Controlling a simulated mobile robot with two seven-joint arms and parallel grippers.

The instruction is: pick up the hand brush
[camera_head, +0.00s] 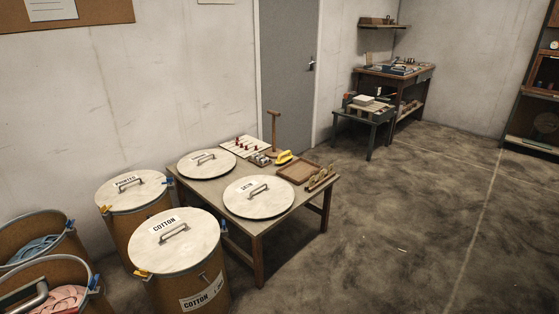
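A small yellow object with a raised, handle-like top (284,157) lies on the low wooden table (262,234), between a wooden stand and a shallow wooden tray. It may be the hand brush, but it is too small to tell for sure. No other thing in view looks clearly like a hand brush. Neither of my grippers is in view.
Two round lids (258,197) lie on the table, with a pegged board (243,146), a wooden stand (274,130) and a tray (298,169). Lidded drums, one marked cotton (180,262), stand front left.

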